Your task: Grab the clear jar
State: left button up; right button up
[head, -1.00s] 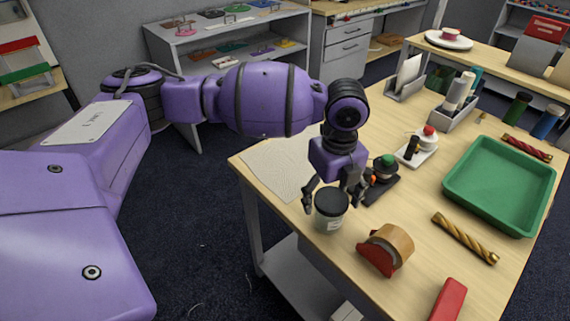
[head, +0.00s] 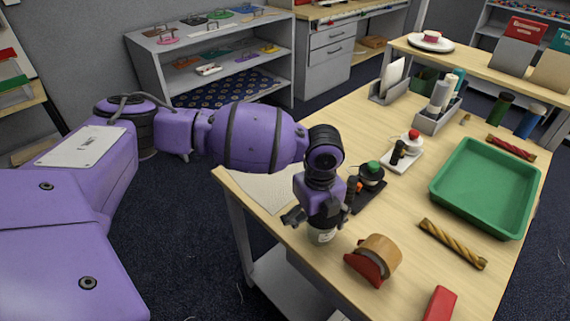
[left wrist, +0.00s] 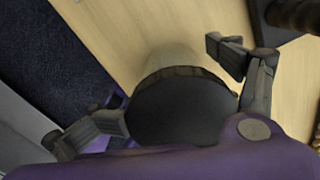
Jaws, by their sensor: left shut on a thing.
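The clear jar (head: 321,235) with a dark lid stands upright at the near left edge of the table. My left gripper (head: 320,216) comes down on it from above and is shut on it, hiding most of its lid in the head view. In the left wrist view the jar's round black lid (left wrist: 180,108) lies between the two fingers of the gripper (left wrist: 168,105), with a pale part of the jar's side showing beyond. My right gripper is not in view.
A tape dispenser (head: 375,259) stands just right of the jar. A dark base with a green-topped part (head: 370,178) is close behind. A green tray (head: 487,190), a twisted gold bar (head: 453,243) and a red block (head: 440,305) lie farther right. A pale sheet (head: 262,190) is at the left.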

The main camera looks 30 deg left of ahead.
pick_arm(q)
jog(key=c, duration=0.5)
jog(key=shift+c, duration=0.2)
